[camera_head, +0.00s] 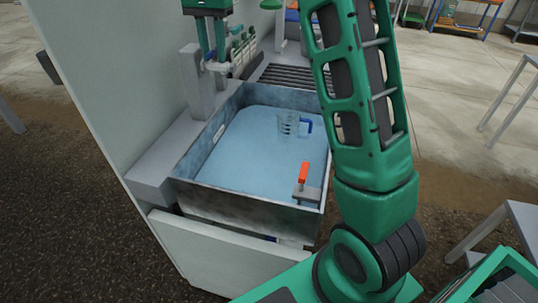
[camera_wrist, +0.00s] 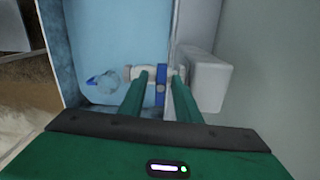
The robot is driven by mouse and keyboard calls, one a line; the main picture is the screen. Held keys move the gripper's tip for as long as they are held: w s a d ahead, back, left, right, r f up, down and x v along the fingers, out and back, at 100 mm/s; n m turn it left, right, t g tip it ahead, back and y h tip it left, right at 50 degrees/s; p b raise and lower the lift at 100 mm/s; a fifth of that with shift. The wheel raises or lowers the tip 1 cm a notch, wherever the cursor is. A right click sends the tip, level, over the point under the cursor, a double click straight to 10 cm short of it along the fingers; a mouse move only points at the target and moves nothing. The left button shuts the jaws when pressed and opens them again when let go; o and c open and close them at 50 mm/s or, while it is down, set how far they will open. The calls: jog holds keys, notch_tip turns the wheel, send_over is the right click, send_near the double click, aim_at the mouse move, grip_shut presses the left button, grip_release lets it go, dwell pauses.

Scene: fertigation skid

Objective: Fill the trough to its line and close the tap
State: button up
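The grey trough (camera_head: 250,208) holds pale blue water (camera_head: 250,150). A small pale plate (camera_head: 219,133) is on its left inner wall, just above the water's edge; I cannot make out a line on it. The white tap (camera_wrist: 135,72) reaches over the water from a grey post (camera_head: 193,85). Its blue part (camera_wrist: 160,88) lies between the two green fingers of my gripper (camera_wrist: 161,74), with gaps on both sides. My gripper also shows at the tap in the head view (camera_head: 213,48). Any stream from the spout is hidden or too small to tell.
A clear measuring cup (camera_head: 288,123) with a blue handle is in the trough. An orange-handled fitting (camera_head: 303,173) sits at its front right corner. A tall pale panel (camera_head: 110,70) stands close on the left. A dark slatted rack (camera_head: 288,77) lies behind the trough.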

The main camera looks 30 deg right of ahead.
jog(key=shift+w+r, duration=0.15)
jog(key=shift+r, duration=2.85)
jog(key=shift+d, duration=0.15)
jog(key=s+d+f+n, duration=0.1)
jog(key=s+d+f, duration=0.1)
jog(key=s+d, duration=0.7)
jog(key=s+d+f+n, duration=0.15)
jog(key=s+d, duration=0.45)
jog(key=s, duration=0.6)
jog(key=s+f, duration=0.7)
jog(key=s, duration=0.5)
jog(key=s+f+n, duration=0.1)
jog(key=s+f, duration=0.7)
jog(key=s, duration=0.4)
jog(key=shift+s+d, duration=0.25)
jog(key=shift+d, duration=0.2)
